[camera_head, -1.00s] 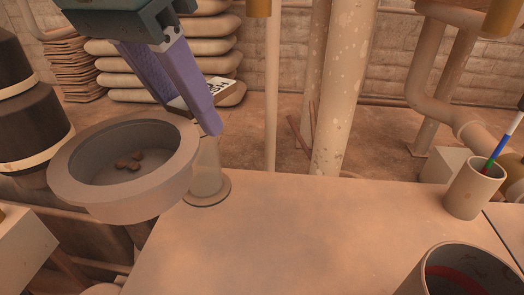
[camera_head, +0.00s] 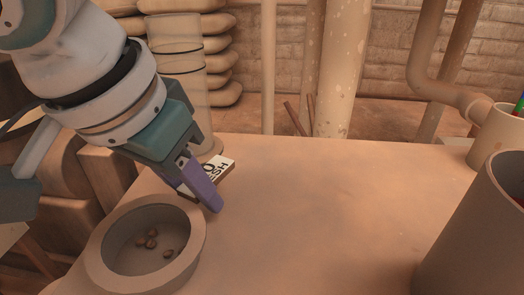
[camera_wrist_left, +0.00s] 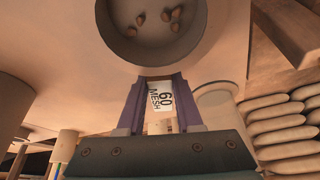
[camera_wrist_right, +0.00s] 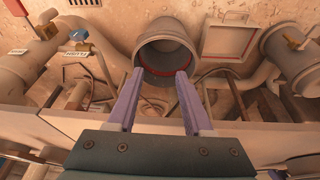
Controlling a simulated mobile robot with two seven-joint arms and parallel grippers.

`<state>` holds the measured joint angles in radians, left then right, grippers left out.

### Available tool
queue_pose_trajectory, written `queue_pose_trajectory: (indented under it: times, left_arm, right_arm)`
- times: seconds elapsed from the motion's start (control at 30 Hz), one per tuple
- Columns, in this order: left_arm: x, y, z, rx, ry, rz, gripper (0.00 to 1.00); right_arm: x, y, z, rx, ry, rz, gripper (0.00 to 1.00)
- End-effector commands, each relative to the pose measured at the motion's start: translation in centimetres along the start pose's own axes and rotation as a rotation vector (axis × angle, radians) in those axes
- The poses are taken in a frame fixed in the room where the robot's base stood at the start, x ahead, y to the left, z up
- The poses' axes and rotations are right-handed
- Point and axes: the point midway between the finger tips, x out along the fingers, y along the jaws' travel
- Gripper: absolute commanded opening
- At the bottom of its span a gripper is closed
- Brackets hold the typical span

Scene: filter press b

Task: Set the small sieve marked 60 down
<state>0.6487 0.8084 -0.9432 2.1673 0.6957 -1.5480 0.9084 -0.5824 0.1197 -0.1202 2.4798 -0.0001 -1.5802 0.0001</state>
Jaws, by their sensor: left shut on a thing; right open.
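The small sieve (camera_head: 196,232) is a round, thick-rimmed pan with several brown lumps inside, at the lower left of the head view. It also shows in the left wrist view (camera_wrist_left: 196,48). Its white tag (camera_wrist_left: 160,96) reads 60 MESH. My left gripper (camera_head: 205,190) is shut on the sieve at this tag, on its far side. The sieve looks level, over or at the table's left edge; whether its underside touches the table I cannot tell. My right gripper (camera_wrist_right: 160,76) is open and empty, above a grey container; it is outside the head view.
The tabletop (camera_head: 320,220) is bare in the middle. A clear cylinder (camera_head: 176,45) stands at the back left. A large grey container (camera_head: 475,235) stands at the right, and a cup (camera_head: 495,140) with coloured sticks stands behind it.

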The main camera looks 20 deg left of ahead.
Motion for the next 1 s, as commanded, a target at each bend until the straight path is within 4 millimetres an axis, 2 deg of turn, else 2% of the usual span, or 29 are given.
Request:
queue_pose_trajectory:
  times: [0.37,0.4,0.63,0.9,1.0]
  left_arm:
    - [0.4,0.0,0.2,0.0,0.0,0.001,0.0]
    - [0.5,0.0,0.2,0.0,0.001,0.001,0.38]
    - [0.4,0.0,0.2,0.0,0.001,0.0,0.64]
    - [0.3,0.0,0.1,0.0,0.002,0.0,0.64]
    - [-0.7,0.0,-0.1,0.0,0.001,0.0,0.64]
  right_arm:
    - [0.0,0.0,-0.1,0.0,0.002,0.0,0.51]
    - [0.0,0.0,-0.1,0.0,0.002,0.0,0.51]
    - [0.0,0.0,-0.1,0.0,0.003,0.001,0.51]
    - [0.1,0.0,-0.1,0.0,0.003,0.001,0.51]
    - [-0.6,0.1,-0.3,0.0,0.003,0.001,0.51]
